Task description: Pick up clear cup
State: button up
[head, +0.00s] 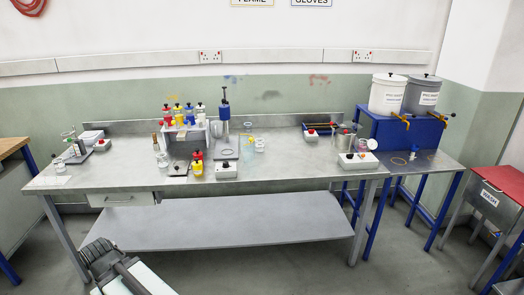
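Several small clear vessels stand on the grey metal bench (300,165). A clear cup (260,146) stands right of the blue-handled press (225,125). A taller, bluish clear vessel (248,153) is just left of it. Another small clear cup (162,160) stands left of the bottle rack. Which one is the task's clear cup I cannot tell. My gripper (97,252) appears as the dark grey end of my arm at the bottom left, in front of the bench and well apart from the cups. Its fingers cannot be made out.
A rack (187,137) holds coloured-top bottles. Two drums (387,94) stand on a blue stand at right. A lower shelf (230,222) spans under the bench. A red-topped table (500,185) is far right.

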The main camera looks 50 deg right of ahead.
aim_at(260, 145)
jog(key=z, duration=0.95)
jog(key=i, duration=0.85)
